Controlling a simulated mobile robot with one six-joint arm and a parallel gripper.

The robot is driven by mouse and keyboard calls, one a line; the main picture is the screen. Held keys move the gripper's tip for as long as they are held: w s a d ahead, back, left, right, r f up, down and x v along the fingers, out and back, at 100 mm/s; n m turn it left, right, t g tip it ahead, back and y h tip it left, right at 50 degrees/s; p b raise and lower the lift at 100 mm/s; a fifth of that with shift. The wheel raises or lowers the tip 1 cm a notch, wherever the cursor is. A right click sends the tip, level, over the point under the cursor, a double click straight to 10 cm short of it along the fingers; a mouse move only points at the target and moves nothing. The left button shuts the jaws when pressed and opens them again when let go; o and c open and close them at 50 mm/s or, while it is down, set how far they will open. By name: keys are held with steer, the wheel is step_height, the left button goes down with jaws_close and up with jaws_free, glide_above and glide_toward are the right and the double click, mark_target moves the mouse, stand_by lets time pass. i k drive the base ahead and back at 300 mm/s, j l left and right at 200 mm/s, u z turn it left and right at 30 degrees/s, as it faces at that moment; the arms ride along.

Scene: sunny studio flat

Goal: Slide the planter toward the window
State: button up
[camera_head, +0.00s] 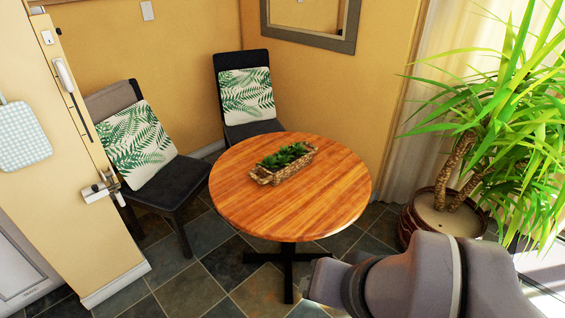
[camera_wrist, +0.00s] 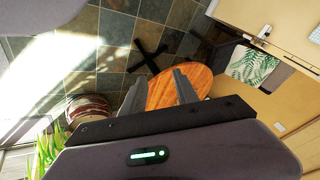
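A woven basket planter (camera_head: 283,171) with low green succulents stands near the middle of a round wooden table (camera_head: 240,205). My gripper (camera_wrist: 159,84) is open in the wrist view, its two dark fingers apart with nothing between them. The tabletop (camera_wrist: 165,88) shows beyond and between the fingers there; the planter does not show in that view. In the head view my grey arm is at the lower right, apart from the planter and in front of the table's right side. Pale curtains (camera_head: 420,120) and bright light lie on the right, the window side.
A big leafy plant in a round brown pot (camera_head: 412,222) stands on the floor right of the table. Two dark chairs with fern-print cushions (camera_head: 247,95) (camera_head: 136,142) stand behind and left. A door edge is at far left. The tabletop around the planter is clear.

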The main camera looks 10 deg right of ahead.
mark_target(274, 170)
steer(key=i+j+u, duration=0.1)
steer(key=i+u, duration=0.15)
steer(key=i, duration=0.55)
steer(key=i+l+u, duration=0.1)
steer(key=i+u, duration=0.15)
steer(key=i, duration=0.55)
